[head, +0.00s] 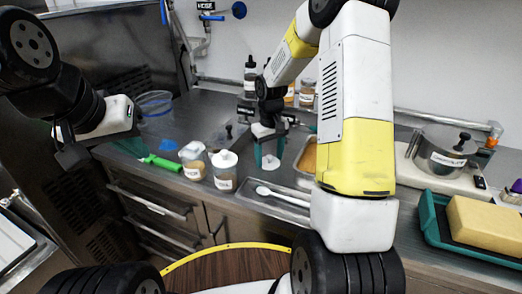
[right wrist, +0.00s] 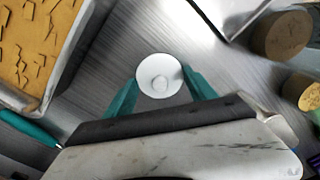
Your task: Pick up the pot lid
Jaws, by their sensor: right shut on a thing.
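A small white round lid (head: 270,163) with a raised knob sits between the teal fingertips of my right gripper (head: 269,150), above the steel counter. In the right wrist view the lid (right wrist: 159,76) shows from above, with a finger at each side of it. The right gripper is shut on it. A steel pot (head: 442,158) with a dark-knobbed cover stands on a white base at the right. My left gripper (head: 74,152) is at the far left, away from the lid, and its fingers do not show clearly.
Two labelled jars (head: 224,172) stand near the counter's front edge, beside a green-handled tool (head: 162,162). A tray with a white spoon (head: 282,197) lies in front. A metal pan (right wrist: 31,97) with tan contents is close to the right gripper. A teal tray (head: 433,226) holds a yellow block.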

